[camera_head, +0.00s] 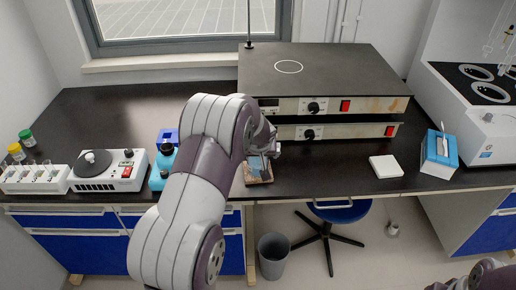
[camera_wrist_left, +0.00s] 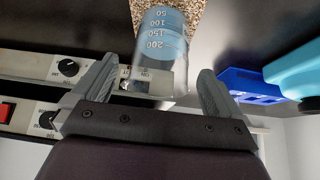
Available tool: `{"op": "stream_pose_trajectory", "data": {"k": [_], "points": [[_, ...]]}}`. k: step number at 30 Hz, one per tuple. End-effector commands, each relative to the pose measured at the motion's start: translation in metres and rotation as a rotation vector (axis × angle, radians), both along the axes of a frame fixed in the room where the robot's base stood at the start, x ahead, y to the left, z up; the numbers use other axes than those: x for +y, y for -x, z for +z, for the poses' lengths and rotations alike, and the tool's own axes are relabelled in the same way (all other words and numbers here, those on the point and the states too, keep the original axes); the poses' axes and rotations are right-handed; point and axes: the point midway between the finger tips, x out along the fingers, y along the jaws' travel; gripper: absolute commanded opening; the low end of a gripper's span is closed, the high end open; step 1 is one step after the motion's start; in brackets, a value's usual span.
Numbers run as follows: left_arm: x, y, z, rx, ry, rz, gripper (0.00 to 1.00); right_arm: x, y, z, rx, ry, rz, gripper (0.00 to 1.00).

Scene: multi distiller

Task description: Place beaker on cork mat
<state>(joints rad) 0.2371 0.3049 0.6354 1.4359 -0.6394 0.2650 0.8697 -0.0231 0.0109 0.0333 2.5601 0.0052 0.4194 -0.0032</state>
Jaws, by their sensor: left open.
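The beaker (camera_wrist_left: 165,45) is clear glass with blue liquid and white volume marks. The cork mat (camera_wrist_left: 194,14) is speckled brown and lies at its base; the beaker appears to stand on it. In the head view the beaker (camera_head: 256,165) and the mat (camera_head: 259,180) sit at the front edge of the bench, partly hidden by my left arm. My left gripper (camera_wrist_left: 156,68) is open, its fingers apart on either side of the beaker's rim end, with gaps showing on both sides. It also shows in the head view (camera_head: 268,150).
Stacked hotplate units (camera_head: 330,85) stand behind the gripper. A white stirrer (camera_head: 108,170), a tube rack (camera_head: 35,178) and a blue device (camera_head: 161,165) stand left. A white block (camera_head: 386,166) and a blue tissue box (camera_head: 439,155) stand right. The bench between is clear.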

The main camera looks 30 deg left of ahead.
Motion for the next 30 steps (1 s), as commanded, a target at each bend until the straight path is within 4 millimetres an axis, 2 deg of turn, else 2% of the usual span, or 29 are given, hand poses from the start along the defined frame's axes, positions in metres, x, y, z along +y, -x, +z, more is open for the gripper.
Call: {"op": "stream_pose_trajectory", "data": {"k": [6, 10, 13, 14, 17, 18, 21, 24, 27, 30], "points": [[-0.014, 0.023, 0.044, -0.003, 0.000, -0.001, 1.00, 0.000, 0.000, 0.000, 0.000, 0.000, 0.000, 0.00], [-0.019, 0.032, 0.059, -0.002, 0.000, -0.001, 1.00, 0.000, 0.000, 0.000, 0.000, 0.000, 0.000, 0.00], [-0.029, 0.044, 0.061, 0.024, 0.005, -0.023, 1.00, 0.000, 0.000, 0.000, 0.000, 0.000, 0.000, 0.00], [-0.038, 0.052, 0.060, 0.046, 0.010, -0.047, 1.00, 0.000, 0.000, 0.000, 0.000, 0.000, 0.000, 0.00], [-0.081, 0.104, 0.051, 0.169, 0.036, -0.186, 1.00, 0.000, 0.000, 0.000, 0.000, 0.000, 0.000, 0.00], [-0.098, 0.130, 0.046, 0.225, 0.050, -0.252, 1.00, 0.000, 0.000, 0.000, 0.000, 0.000, 0.000, 0.00], [-0.133, 0.193, 0.035, 0.340, 0.083, -0.400, 1.00, 0.000, 0.000, 0.000, 0.000, 0.000, 0.000, 0.00], [-0.152, 0.238, 0.028, 0.410, 0.108, -0.499, 1.00, 0.000, 0.000, 0.000, 0.000, 0.000, 0.000, 0.00], [-0.158, 0.256, 0.025, 0.440, 0.119, -0.540, 1.00, 0.000, 0.000, 0.000, 0.000, 0.000, 0.000, 0.00], [-0.158, 0.258, 0.025, 0.443, 0.120, -0.545, 1.00, 0.000, 0.000, 0.000, 0.000, 0.000, 0.000, 0.00]]}}
